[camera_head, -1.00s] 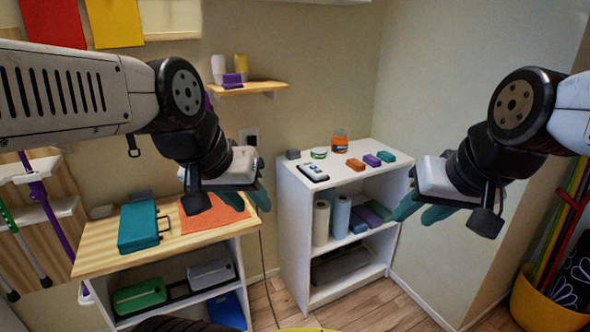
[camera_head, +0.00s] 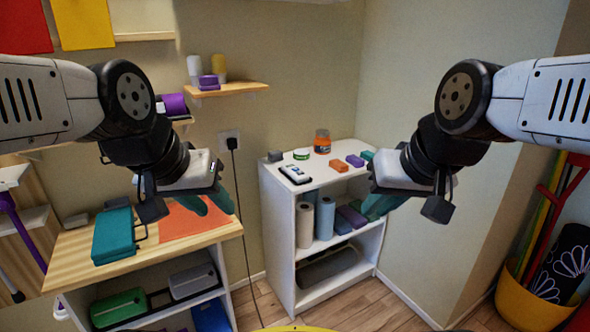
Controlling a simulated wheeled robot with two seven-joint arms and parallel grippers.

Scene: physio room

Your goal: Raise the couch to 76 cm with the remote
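A small white and dark handset that looks like the remote (camera_head: 296,174) lies on top of the white shelf unit (camera_head: 318,185), near its front left corner. The couch is not in view. My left gripper (camera_head: 209,203) has teal fingers spread apart with nothing between them; it is over the right part of the wooden-topped bench, left of the shelf unit. My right gripper (camera_head: 375,204) is in front of the right side of the shelf unit. Its teal fingers look apart and hold nothing that I can see.
An orange jar (camera_head: 322,141), a small green-banded tub (camera_head: 301,154) and coloured blocks share the shelf top. A teal case (camera_head: 113,235) and an orange sheet (camera_head: 193,220) lie on the bench (camera_head: 75,262). A black cord (camera_head: 240,215) hangs from the wall socket. A yellow bucket (camera_head: 530,301) stands right.

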